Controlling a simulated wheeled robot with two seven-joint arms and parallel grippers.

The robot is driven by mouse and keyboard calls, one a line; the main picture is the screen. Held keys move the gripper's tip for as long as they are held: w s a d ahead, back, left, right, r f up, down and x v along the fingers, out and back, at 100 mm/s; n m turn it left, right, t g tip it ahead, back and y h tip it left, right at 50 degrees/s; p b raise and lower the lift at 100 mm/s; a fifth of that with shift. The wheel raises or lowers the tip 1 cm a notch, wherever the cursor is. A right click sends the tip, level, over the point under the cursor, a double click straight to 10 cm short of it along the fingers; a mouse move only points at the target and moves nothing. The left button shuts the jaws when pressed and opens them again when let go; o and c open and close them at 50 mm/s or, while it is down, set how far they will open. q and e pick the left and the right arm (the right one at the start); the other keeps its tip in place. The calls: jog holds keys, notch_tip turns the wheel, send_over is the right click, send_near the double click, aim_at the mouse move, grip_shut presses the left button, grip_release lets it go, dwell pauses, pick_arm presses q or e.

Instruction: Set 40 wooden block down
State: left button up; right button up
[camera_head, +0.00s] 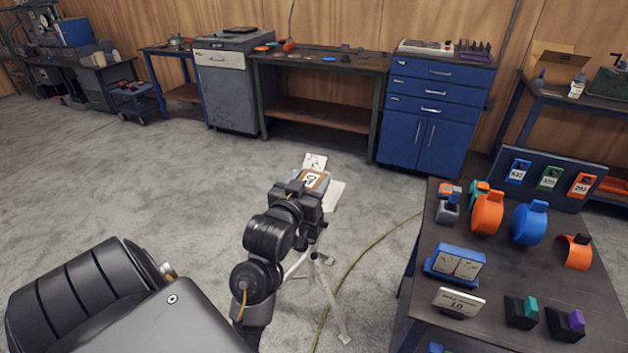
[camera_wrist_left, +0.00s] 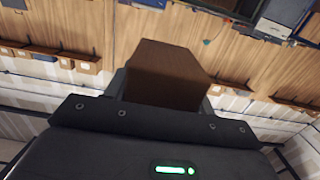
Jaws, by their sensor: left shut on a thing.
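The wooden block (camera_head: 316,178) is brown with a white number label whose digits I cannot read for sure. My left gripper (camera_head: 308,188) is shut on it. In the left wrist view the block (camera_wrist_left: 165,75) stands out as a brown box between the fingers. A tripod stand with a pale top plate (camera_head: 333,193) is just below and behind the block in the head view. My gripper and wrist hide part of the plate, and I cannot tell whether the block touches it. My right gripper is in neither view.
A dark table (camera_head: 545,270) at the right holds orange and blue rings, labelled pieces and small dark blocks. A yellow-green cable (camera_head: 365,258) runs along the floor by the tripod. Workbenches and a blue cabinet (camera_head: 432,115) line the back wall. The floor at the left is open.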

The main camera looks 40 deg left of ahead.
pick_arm(q)
jog(key=shift+r, duration=0.1)
dwell(0.3)
jog(key=shift+s+a+r, duration=0.1)
jog(key=shift+a+r, duration=0.05)
jog(key=shift+r, duration=0.05)
jog(key=d+f+m+h, duration=0.1)
jog(key=d+m+h, duration=0.1)
jog(key=d, duration=0.7)
jog(key=d+f+m+t+h, duration=0.1)
jog(key=d+f+h, duration=0.1)
jog(key=d, duration=0.7)
jog(key=shift+s+d+f+m+h, duration=0.2)
jog(key=shift+f+m+h, duration=0.15)
jog(key=shift+h, duration=0.45)
jog(key=shift+r, duration=0.1)
